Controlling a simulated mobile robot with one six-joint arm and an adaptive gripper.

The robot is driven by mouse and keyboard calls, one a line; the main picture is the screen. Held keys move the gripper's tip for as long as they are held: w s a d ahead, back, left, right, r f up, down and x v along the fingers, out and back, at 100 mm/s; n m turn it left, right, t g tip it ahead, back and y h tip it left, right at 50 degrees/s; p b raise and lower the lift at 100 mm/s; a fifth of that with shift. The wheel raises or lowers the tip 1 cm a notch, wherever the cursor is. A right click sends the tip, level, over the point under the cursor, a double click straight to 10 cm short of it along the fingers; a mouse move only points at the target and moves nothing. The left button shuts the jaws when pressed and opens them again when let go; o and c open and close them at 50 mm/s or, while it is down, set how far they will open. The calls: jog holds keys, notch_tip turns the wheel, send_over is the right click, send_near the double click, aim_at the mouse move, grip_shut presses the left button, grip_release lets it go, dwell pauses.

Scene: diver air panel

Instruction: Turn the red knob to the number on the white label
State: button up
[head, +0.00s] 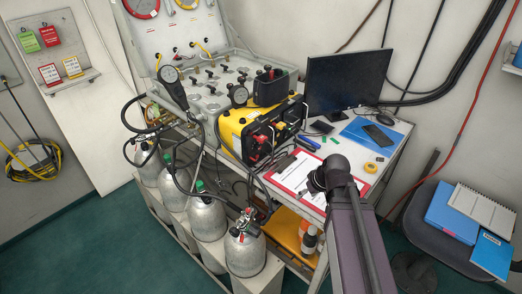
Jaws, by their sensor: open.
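A yellow and black case (233,132) stands on the bench, with several small fittings on its dark front. A red knob (258,139) shows on that front, small and partly crowded by dark parts; its pointer and scale cannot be read. I cannot pick out a white label with a readable number. My gripper (316,184) is at the dark end of my arm, over the clipboard, to the right of and below the case front. It is open and apart from the knob, and its fingers are hard to make out.
A red-edged clipboard (292,172) lies in front of the case. A monitor (345,80) stands behind to the right. Grey cylinders (245,252) with hoses stand at the bench front. A chair (440,215) holding blue folders (452,212) is at right. Green floor (90,245) is clear at left.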

jog(key=w+a+r+n+t+y+b, duration=0.1)
jog(key=w+a+r+n+t+y, duration=0.15)
jog(key=w+a+n, duration=0.2)
jog(key=n+t+y+b, duration=0.2)
jog(key=n+t+y, duration=0.1)
jog(key=t, duration=0.2)
send_near(260, 147)
jog(key=shift+v, duration=2.25)
jog(key=shift+w+d+g, duration=0.1)
jog(key=shift+w+g, duration=0.1)
jog(key=shift+g, duration=0.05)
jog(key=b+x, duration=0.5)
jog(key=x, duration=0.8)
jog(key=shift+w+a, duration=0.25)
jog(key=shift+a, duration=0.1)
jog(key=shift+c, duration=0.2)
